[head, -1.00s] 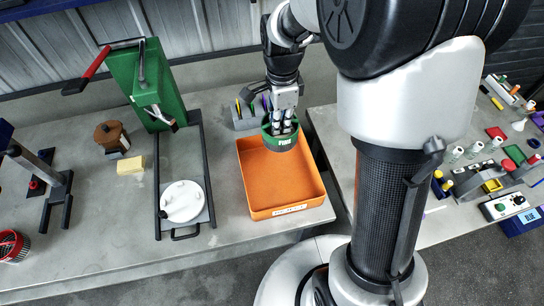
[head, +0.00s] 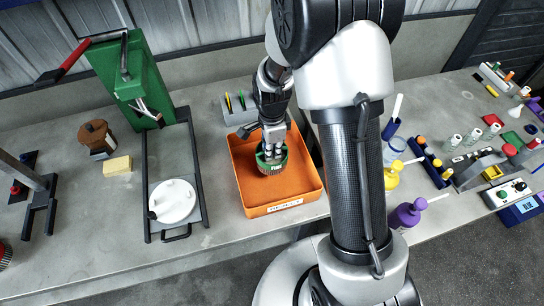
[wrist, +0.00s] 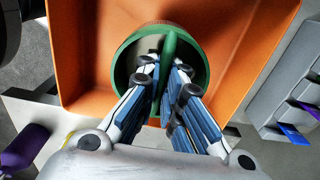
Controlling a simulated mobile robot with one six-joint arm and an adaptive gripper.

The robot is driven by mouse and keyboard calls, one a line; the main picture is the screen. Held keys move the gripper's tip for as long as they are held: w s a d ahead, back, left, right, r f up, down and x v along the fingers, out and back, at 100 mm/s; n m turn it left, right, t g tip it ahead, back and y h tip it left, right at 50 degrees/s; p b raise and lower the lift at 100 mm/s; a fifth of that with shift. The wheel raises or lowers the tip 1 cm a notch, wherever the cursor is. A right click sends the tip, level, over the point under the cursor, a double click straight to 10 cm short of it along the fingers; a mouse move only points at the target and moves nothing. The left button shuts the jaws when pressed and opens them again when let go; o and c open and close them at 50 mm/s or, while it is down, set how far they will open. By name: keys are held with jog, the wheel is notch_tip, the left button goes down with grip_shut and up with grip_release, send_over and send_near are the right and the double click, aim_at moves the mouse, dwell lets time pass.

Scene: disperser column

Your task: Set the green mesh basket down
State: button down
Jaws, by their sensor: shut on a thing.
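The green mesh basket (head: 270,168) has a green rim with white lettering and appears upright. It is low over the back half of the orange tray (head: 280,207). I cannot tell whether its bottom touches the tray floor. My gripper (head: 271,153) points down into the basket from above. In the wrist view the basket's round green rim (wrist: 202,62) surrounds the fingers of my gripper (wrist: 165,68), which are shut on the green bar across its middle. The basket's inside is partly hidden by the fingers.
The tray's front half is bare. To its left are a white round lid (head: 173,201) on a dark frame and a green press (head: 124,80). A grey pen holder (head: 238,108) stands behind the tray. Yellow (head: 393,175) and purple (head: 405,215) bottles stand to the right.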

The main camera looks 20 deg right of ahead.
aim_at(272, 161)
jog(key=shift+f+b, duration=0.35)
jog(key=shift+f, duration=1.25)
jog(key=shift+f, duration=0.1)
jog(key=shift+f+b, duration=0.45)
jog(key=shift+f, duration=0.1)
jog(key=c, duration=1.8)
grip_release()
jog(key=shift+o, duration=0.2)
jog(key=shift+s, duration=0.1)
